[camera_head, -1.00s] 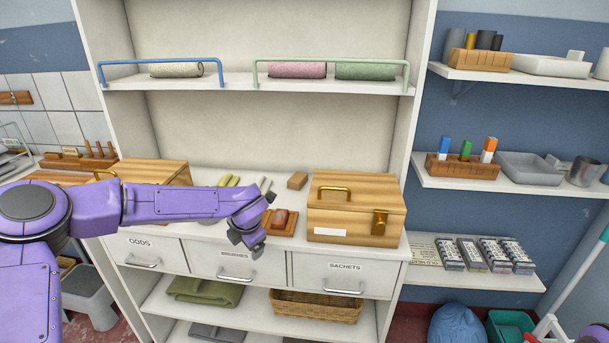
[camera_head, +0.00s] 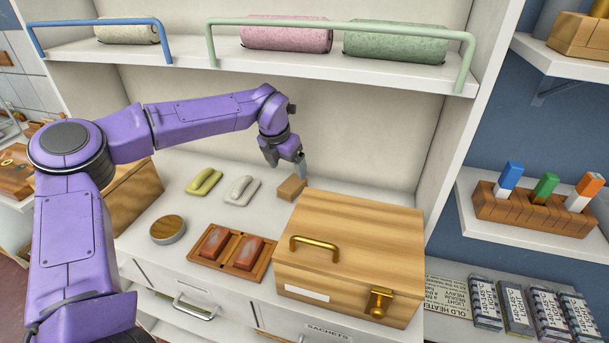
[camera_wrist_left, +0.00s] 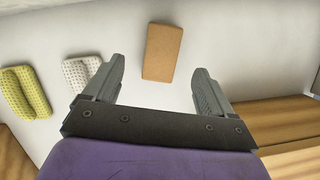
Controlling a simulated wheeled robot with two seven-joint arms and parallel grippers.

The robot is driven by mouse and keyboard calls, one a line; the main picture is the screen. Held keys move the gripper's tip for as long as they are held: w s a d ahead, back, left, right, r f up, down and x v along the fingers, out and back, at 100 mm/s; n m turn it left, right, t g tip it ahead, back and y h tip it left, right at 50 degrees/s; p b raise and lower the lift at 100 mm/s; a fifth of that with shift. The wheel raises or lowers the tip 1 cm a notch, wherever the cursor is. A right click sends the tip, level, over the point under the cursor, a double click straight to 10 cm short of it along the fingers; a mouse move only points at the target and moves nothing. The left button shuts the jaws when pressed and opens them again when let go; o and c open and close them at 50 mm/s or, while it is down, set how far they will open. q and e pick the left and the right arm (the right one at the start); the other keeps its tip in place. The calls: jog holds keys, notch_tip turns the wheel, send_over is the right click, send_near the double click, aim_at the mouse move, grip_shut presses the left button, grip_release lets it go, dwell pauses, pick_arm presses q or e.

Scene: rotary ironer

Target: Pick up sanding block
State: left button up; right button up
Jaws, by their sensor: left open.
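The sanding block is a small tan-brown block (camera_head: 291,187) on the white counter, behind the left back corner of a wooden box. It also shows in the left wrist view (camera_wrist_left: 162,52), lying flat beyond the fingertips and roughly between their lines. My left gripper (camera_head: 287,163) hangs just above and behind the block in the head view. In the left wrist view its two grey fingers (camera_wrist_left: 158,78) are spread apart with nothing between them. My right gripper is in neither view.
The wooden box with a brass handle (camera_head: 350,245) stands right of the block. A wooden tray (camera_head: 228,253) with two reddish blocks and a round tin (camera_head: 167,230) are nearer. A shelf (camera_head: 270,60) hangs above.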

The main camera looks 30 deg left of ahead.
aim_at(291, 183)
pick_arm(q)
jog(key=shift+w+f, duration=0.2)
jog(key=shift+f, duration=0.2)
jog(key=x, duration=0.2)
jog(key=p+x, duration=0.1)
jog(key=x, duration=0.1)
jog(key=s+p+x, duration=0.1)
jog(key=x, duration=0.1)
jog(key=shift+d+f, duration=0.1)
jog(key=shift+f, duration=0.1)
jog(key=shift+w+f, duration=0.1)
jog(key=shift+f, duration=0.05)
jog(key=shift+c, duration=0.6)
jog(key=c, duration=1)
jog(key=shift+r, duration=0.55)
jog(key=s+d+r+b, duration=0.1)
jog(key=s+r, duration=0.3)
jog(key=s+d+r+b, duration=0.1)
jog(key=s+r+b, duration=0.1)
jog(key=s+r, duration=0.2)
jog(key=s+r+b, duration=0.1)
jog(key=s+r, duration=0.3)
jog(key=s, duration=0.2)
jog(key=shift+d, duration=0.4)
